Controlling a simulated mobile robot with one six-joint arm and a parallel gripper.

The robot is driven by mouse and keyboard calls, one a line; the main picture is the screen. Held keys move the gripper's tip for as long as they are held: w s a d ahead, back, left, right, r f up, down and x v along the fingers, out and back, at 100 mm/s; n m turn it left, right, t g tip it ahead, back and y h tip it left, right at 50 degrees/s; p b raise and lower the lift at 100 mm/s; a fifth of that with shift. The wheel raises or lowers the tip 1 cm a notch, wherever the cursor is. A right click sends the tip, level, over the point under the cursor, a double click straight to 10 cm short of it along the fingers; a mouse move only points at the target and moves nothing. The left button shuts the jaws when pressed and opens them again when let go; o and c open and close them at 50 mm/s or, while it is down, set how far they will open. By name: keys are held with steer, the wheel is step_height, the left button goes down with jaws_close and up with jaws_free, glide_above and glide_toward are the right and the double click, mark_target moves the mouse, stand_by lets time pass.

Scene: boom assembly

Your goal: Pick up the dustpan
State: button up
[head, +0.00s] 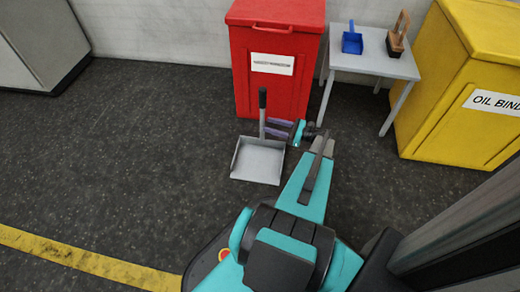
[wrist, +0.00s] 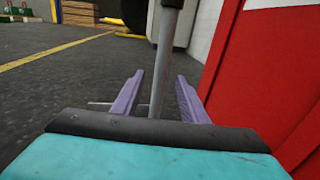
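The dustpan (head: 258,160) stands on the dark floor in front of the red bin, with a light grey pan and a tall upright handle with a black grip. My gripper (head: 268,127) is at the lower part of this handle, coming from the right, with its two purple fingers spread. In the wrist view, the grey handle (wrist: 163,65) rises between the two fingers of my gripper (wrist: 160,78), with gaps showing beside it. The pan is mostly hidden in the wrist view, and the handle's top is out of that picture.
A red bin (head: 276,85) stands close behind the dustpan; it also fills the right of the wrist view (wrist: 255,70). A small grey table (head: 372,65) holds a blue scoop (head: 352,42) and a brush (head: 397,40). A yellow bin (head: 450,110) stands right. Floor at left is clear.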

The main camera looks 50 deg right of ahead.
steer(key=shift+b+x, duration=0.4)
steer(key=shift+x, duration=1.3)
steer(key=shift+f+b+x, duration=0.15)
steer(key=shift+b+x, duration=0.7)
steer(key=shift+x, duration=0.45)
steer(key=shift+f+b+x, duration=0.15)
steer(key=shift+b+x, duration=0.65)
steer(key=shift+x, duration=0.5)
steer(key=shift+c, duration=0.2)
jaws_close()
steer(key=shift+r, duration=0.1)
